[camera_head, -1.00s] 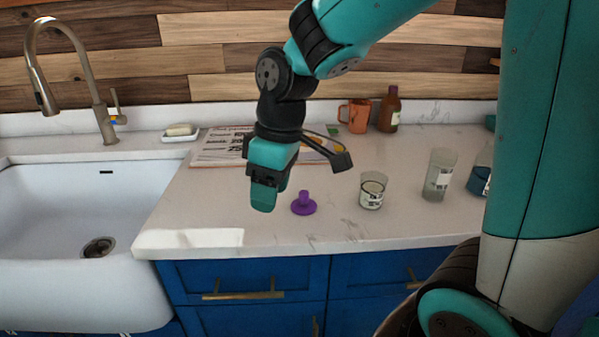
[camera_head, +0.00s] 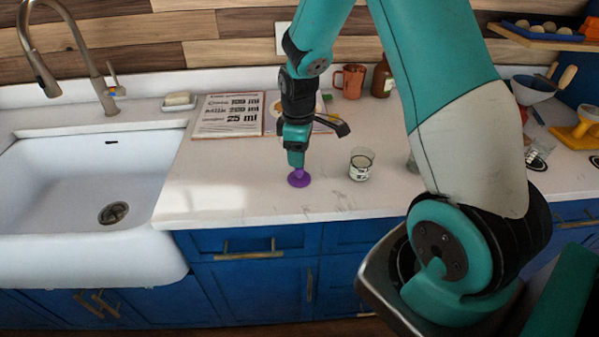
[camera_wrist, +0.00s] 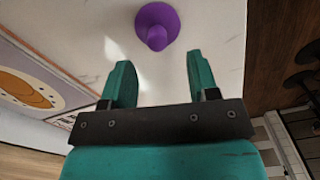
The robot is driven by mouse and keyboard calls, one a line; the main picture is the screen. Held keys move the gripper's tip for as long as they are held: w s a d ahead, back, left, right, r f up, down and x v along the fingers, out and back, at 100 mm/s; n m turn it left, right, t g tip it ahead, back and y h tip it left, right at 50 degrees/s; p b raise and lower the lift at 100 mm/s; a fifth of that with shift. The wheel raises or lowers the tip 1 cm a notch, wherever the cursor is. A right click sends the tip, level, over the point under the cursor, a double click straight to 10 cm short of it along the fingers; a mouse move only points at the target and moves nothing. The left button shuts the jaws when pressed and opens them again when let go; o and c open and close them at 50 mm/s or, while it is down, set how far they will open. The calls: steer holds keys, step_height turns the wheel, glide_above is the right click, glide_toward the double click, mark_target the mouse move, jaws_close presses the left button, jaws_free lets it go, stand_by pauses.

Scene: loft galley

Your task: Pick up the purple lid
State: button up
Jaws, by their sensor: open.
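The purple lid (camera_head: 299,180) lies on the white marble counter with its knob up, near the front edge. It also shows in the wrist view (camera_wrist: 158,24), ahead of the fingertips and between their lines. My gripper (camera_head: 296,163) points down just above and behind the lid and covers part of its knob in the head view. In the wrist view my gripper (camera_wrist: 158,62) has its two teal fingers spread with nothing between them. The lid appears apart from the fingers.
A small labelled glass (camera_head: 361,164) stands right of the lid. A recipe board (camera_head: 228,116) lies behind to the left. An orange mug (camera_head: 349,82) and a brown bottle (camera_head: 382,78) stand at the back. The white sink (camera_head: 85,185) is left. The counter left of the lid is clear.

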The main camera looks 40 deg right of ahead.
mark_target(299, 170)
steer(key=shift+w+d+f+p, duration=0.1)
steer(key=shift+f+p, duration=0.45)
steer(key=shift+f, duration=1.05)
steer(key=shift+d+f+p, duration=0.1)
steer(key=shift+f+p, duration=0.45)
steer(key=shift+f, duration=1.05)
steer(key=c, duration=1)
